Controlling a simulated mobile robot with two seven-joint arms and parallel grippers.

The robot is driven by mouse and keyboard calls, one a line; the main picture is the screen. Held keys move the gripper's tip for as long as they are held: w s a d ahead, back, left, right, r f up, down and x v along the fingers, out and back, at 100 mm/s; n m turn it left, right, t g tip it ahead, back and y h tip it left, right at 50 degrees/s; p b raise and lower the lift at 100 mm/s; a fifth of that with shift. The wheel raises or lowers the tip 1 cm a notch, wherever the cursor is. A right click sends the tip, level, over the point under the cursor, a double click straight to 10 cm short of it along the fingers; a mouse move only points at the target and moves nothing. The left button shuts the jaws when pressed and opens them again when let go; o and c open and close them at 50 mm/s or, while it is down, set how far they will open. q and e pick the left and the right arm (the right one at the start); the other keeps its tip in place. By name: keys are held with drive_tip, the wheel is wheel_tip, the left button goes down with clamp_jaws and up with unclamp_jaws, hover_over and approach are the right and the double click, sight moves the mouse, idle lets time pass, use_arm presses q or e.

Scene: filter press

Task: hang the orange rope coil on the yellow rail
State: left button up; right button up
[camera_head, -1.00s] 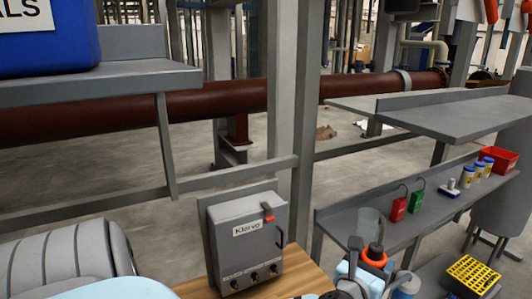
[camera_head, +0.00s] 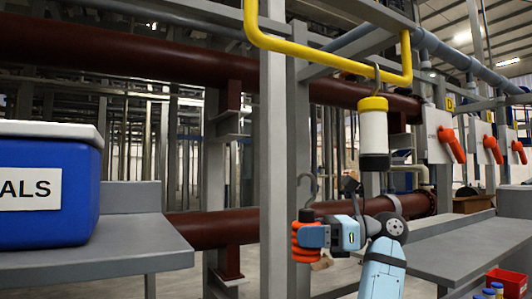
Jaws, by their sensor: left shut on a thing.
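The yellow rail (camera_head: 325,58) runs across the top in the head view, bending up at both ends. My left gripper (camera_head: 312,236) is shut on the orange rope coil (camera_head: 304,254), which has a grey hook (camera_head: 307,184) standing up from its dark top. The coil is below the rail and apart from it, with the hook's top well under the bar. The gripper partly covers the coil. My right gripper is not in view.
A white cylinder with a yellow cap (camera_head: 374,135) hangs by a hook from the rail's right part. A grey post (camera_head: 273,150) stands just left of the coil. A blue bin (camera_head: 45,205) sits on the left shelf. Orange-handled boxes (camera_head: 438,135) are at right.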

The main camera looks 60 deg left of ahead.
use_arm(q)
drive_tip(key=s+a+r+n+t+h+p, duration=0.1)
drive_tip(key=s+a+r+n+t+h, duration=0.15)
drive_tip(key=r+n+h, duration=0.5)
drive_tip(key=s+a+r+n+t+h, duration=0.15)
drive_tip(key=r+n+t+h, duration=0.3)
drive_tip(key=n+h, duration=0.5)
drive_tip(key=s+a+r+n+t+h+p, duration=0.1)
drive_tip(key=s+r+n+t+h, duration=0.2)
drive_tip(key=r+n+h, duration=0.55)
drive_tip(key=d+m+h+b, duration=0.1)
drive_tip(key=d+m+h, duration=0.1)
drive_tip(key=d, duration=1.3)
drive_tip(key=shift+s+d+m+h, duration=0.25)
drive_tip(key=shift+s+m+h, duration=0.1)
drive_tip(key=shift+s+m, duration=0.1)
drive_tip(key=shift+d, duration=0.1)
drive_tip(key=o, duration=1.2)
drive_tip(key=shift+c, duration=0.2)
